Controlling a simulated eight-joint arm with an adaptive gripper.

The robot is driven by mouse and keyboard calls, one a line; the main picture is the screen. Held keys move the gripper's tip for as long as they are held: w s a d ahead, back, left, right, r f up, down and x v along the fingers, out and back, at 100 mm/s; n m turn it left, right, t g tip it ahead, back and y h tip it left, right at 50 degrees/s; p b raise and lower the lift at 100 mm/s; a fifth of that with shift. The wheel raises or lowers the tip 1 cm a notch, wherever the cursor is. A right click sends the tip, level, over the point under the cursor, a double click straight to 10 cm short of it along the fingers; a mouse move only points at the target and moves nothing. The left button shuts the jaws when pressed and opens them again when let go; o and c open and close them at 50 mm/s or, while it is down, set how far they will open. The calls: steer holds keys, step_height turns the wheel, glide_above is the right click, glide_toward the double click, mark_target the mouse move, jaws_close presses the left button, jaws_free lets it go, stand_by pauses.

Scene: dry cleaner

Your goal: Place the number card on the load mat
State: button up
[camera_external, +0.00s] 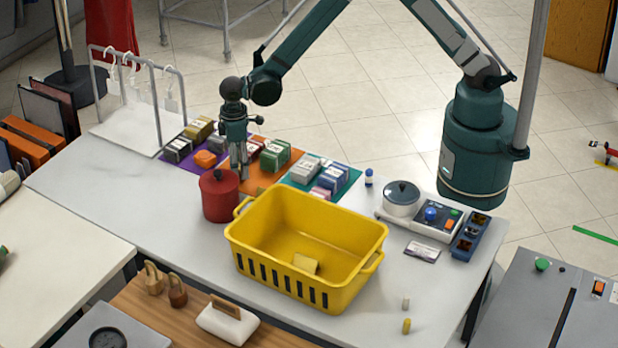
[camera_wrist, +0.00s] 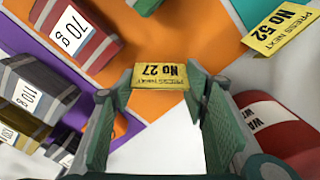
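A yellow number card (camera_wrist: 160,76) marked No 27 lies between my gripper's fingertips in the wrist view, its sides close to both green finger pads. I cannot tell whether the pads press on it. My gripper (camera_external: 239,172) points down at the orange mat (camera_external: 262,184), behind the red canister; this card is not clear in the external view. Purple (camera_external: 186,164), orange and teal (camera_external: 318,191) mats lie in a row; none is readably marked as the load mat.
The red canister (camera_external: 220,196) stands close to my gripper, at the right in the wrist view (camera_wrist: 275,125). A yellow basket (camera_external: 300,245) stands in front. Several labelled packets (camera_external: 275,153) sit on the mats. A scale with a pot (camera_external: 402,200) stands right.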

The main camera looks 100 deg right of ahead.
steer(key=shift+f, duration=0.15)
steer(key=o, duration=0.6)
steer(key=shift+r, duration=0.2)
step_height(320, 180, up, 12)
steer(key=shift+p, duration=0.4)
steer(key=shift+r, duration=0.1)
stand_by(0.9)
